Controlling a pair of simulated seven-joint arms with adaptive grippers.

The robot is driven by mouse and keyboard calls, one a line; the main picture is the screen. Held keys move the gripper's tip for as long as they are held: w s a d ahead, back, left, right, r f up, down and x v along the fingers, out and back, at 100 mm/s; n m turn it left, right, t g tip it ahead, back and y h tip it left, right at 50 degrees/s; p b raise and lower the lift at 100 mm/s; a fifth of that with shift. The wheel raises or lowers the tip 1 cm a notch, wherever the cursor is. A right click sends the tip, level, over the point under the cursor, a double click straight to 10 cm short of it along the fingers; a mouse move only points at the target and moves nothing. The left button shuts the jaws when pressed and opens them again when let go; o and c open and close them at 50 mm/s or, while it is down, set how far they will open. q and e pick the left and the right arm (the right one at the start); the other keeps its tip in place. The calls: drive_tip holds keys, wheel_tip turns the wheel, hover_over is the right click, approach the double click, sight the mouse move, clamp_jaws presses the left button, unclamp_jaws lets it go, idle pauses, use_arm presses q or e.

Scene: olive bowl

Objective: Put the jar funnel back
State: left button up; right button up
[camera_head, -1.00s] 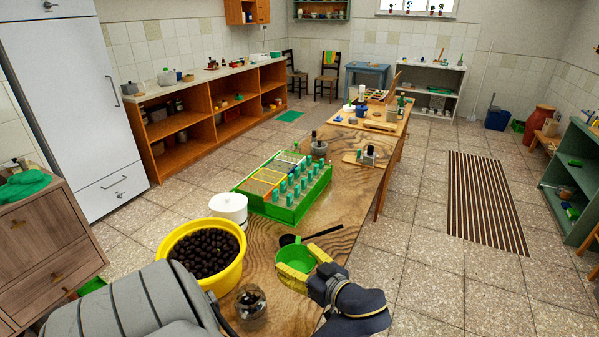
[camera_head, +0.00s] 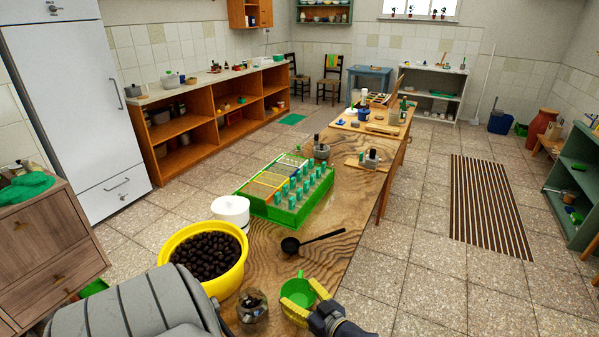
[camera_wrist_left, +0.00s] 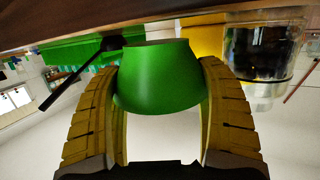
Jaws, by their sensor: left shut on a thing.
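The green jar funnel (camera_head: 298,293) is between the yellow fingers of my left gripper (camera_head: 308,300), near the right front edge of the table. The left wrist view shows the funnel (camera_wrist_left: 158,78) up close, with a finger pressed against each side of it. The left gripper (camera_wrist_left: 160,100) is shut on it. I cannot tell from these views whether the funnel touches the tabletop. A glass jar (camera_head: 252,304) with dark contents stands to the left of the funnel; it also shows in the left wrist view (camera_wrist_left: 262,50). My right gripper is not in view.
A black ladle (camera_head: 291,245) lies beyond the funnel. The wood right of the ladle is clear.

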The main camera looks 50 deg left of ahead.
use_arm(q)
drive_tip(key=shift+f, duration=0.45)
drive_tip(key=shift+c, duration=0.2)
drive_tip(key=shift+f, duration=0.2)
drive_tip(key=o, duration=1.4)
drive_tip(key=shift+o, duration=0.2)
drive_tip(key=shift+r, duration=0.1)
drive_tip(key=shift+r, duration=0.15)
drive_tip(key=v, duration=1.2)
